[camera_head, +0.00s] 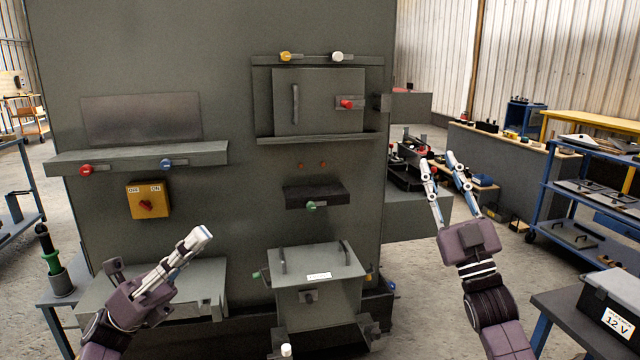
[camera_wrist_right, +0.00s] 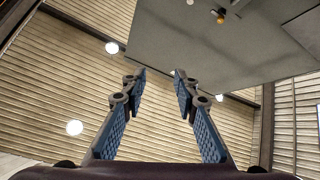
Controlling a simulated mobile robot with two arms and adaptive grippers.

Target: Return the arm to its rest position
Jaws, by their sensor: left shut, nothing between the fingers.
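My left gripper (camera_head: 200,236) is shut and empty at the lower left in the head view, in front of the grey enclosure (camera_head: 230,50) and above a grey ledge (camera_head: 210,280). My right gripper (camera_head: 442,160) points up at the right of the enclosure, with its two fingers spread apart and nothing between them. In the right wrist view the right gripper (camera_wrist_right: 155,78) also shows open, with blue finger pads, against the corrugated wall and the upper part of the enclosure (camera_wrist_right: 230,50).
The enclosure carries a small door with a red knob (camera_head: 347,104), a yellow OFF/ON switch (camera_head: 149,201) and a lidded grey box (camera_head: 318,285). A blue shelf cart (camera_head: 545,190) and a black 12 V case (camera_head: 612,300) stand at the right. A green-handled tool (camera_head: 51,258) stands at the far left.

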